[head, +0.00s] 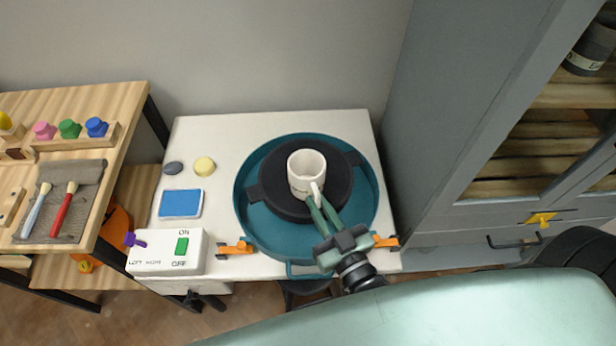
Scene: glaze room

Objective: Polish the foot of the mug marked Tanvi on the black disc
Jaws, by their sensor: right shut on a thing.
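A white mug (304,168) is upright over the black disc (340,185), opening up. Small dark marking shows low on its front wall, too small to read as a name. The disc sits inside a round teal basin (370,211) on a white table. My right gripper (315,200) reaches in from the lower right and is shut on the mug's handle. The mug appears to rest on the disc, but its foot is hidden and I cannot tell if it touches. My left gripper is not in view.
A white switch box (154,262) with a green switch marked ON and OFF stands front left. A blue pad (181,203), a yellow round piece (204,166) and a grey one (174,168) lie left of the basin. A grey cabinet (455,120) bounds the right.

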